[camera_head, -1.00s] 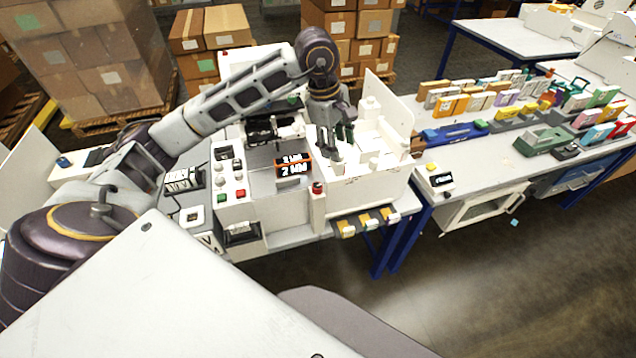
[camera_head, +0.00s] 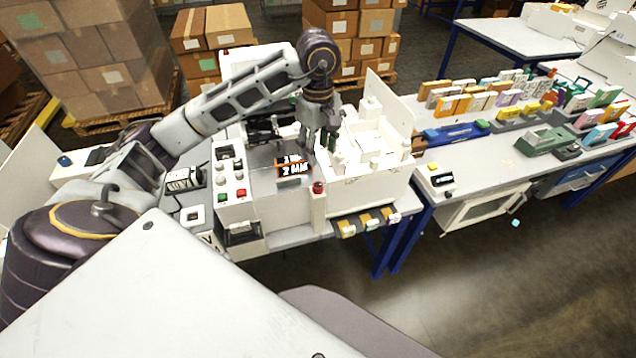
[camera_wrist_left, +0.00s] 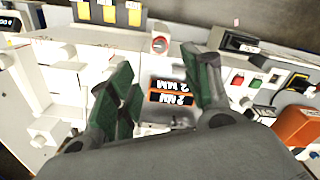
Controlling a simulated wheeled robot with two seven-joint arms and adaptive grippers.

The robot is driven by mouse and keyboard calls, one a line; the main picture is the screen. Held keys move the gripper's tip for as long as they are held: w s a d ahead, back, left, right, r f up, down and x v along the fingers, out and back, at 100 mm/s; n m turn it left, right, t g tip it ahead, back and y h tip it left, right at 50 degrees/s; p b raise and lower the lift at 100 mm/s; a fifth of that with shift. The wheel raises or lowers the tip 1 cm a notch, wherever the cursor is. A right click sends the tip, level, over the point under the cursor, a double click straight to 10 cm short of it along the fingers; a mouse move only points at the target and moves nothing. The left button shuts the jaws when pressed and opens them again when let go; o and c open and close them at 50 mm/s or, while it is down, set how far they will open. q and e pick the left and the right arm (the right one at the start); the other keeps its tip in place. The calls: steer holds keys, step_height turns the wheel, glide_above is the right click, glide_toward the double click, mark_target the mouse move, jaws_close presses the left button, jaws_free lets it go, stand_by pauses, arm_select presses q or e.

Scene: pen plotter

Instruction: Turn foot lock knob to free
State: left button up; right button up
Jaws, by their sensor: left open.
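The display also shows upside down in the left wrist view (camera_wrist_left: 172,92). I cannot tell which is the foot lock knob. My left gripper (camera_head: 322,146) hangs fingers down above the machine, beside the display. In the left wrist view its green-padded fingers (camera_wrist_left: 160,70) are spread, with nothing seen between them. My right gripper is not in view.
A table with a row of coloured items (camera_head: 500,98) is to the right. Stacked cartons (camera_head: 212,30) stand behind.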

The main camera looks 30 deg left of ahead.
mark_target(318, 185)
arm_select(q)
steer(key=shift+f+p, duration=1.35)
steer(key=shift+f, duration=5.45)
steer(key=shift+c, duration=0.5)
steer(key=c, duration=0.9)
